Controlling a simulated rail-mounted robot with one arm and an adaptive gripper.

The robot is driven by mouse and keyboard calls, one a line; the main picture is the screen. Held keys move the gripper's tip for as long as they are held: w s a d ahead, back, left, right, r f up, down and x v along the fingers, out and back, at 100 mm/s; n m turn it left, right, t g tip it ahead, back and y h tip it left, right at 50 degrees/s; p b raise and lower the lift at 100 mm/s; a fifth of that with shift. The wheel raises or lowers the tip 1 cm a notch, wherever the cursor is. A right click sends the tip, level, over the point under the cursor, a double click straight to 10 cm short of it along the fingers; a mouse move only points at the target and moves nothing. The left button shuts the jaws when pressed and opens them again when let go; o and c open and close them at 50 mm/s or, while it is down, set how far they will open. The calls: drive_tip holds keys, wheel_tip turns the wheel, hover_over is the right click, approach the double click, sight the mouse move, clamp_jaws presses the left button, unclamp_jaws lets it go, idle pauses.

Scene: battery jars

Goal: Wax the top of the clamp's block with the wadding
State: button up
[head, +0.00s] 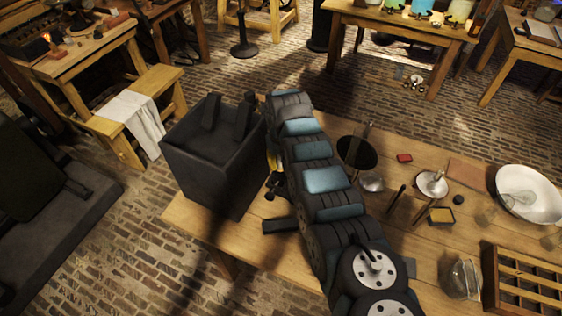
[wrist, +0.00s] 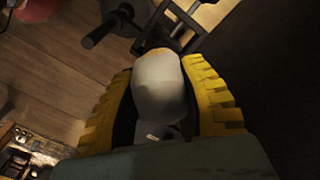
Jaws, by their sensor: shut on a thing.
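My gripper (wrist: 158,68) is shut on a pale, rounded wad that looks like the wadding (wrist: 157,85). The yellow ridged fingers press it from both sides in the wrist view. In the head view my arm hides most of the gripper; a bit of yellow finger (head: 272,161) shows beside the dark box. A dark metal piece that may be the clamp (head: 274,184) shows just below it. The wrist view has a dark disc and frame (wrist: 112,25) beyond the wad, perhaps the same clamp. I cannot make out the block's top or whether the wad touches it.
A large dark open box (head: 205,165) stands at the table's left end, close beside my gripper. To the right of my arm are a black disc (head: 357,152), small tools, a white bowl (head: 535,203) and a wooden compartment tray (head: 495,285).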

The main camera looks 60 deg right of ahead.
drive_tip(key=shift+f, duration=0.5)
idle(0.8)
drive_tip(key=shift+d+b, duration=0.3)
drive_tip(key=shift+b, duration=0.55)
drive_tip(key=shift+d+f+b, duration=0.2)
drive_tip(key=shift+f+b, duration=0.1)
drive_tip(key=shift+b, duration=0.5)
drive_tip(key=shift+a+r+p, duration=0.15)
drive_tip(key=shift+r+p, duration=0.05)
drive_tip(key=shift+p, duration=1)
drive_tip(key=shift+c, duration=0.3)
drive_tip(key=shift+a+r+p, duration=0.15)
drive_tip(key=shift+a+p, duration=0.85)
drive_tip(key=shift+p, duration=1.5)
drive_tip(key=shift+d+f+b, duration=0.25)
drive_tip(key=shift+f+b, duration=0.05)
drive_tip(key=shift+b, duration=0.4)
drive_tip(key=shift+d+b, duration=0.5)
drive_tip(key=shift+b, duration=0.55)
drive_tip(key=shift+d+r+b, duration=0.1)
drive_tip(key=shift+d+b, duration=0.45)
drive_tip(key=shift+b, duration=0.6)
drive_tip(key=shift+a+r+p, duration=0.1)
drive_tip(key=shift+r+p, duration=0.05)
drive_tip(key=shift+p, duration=0.25)
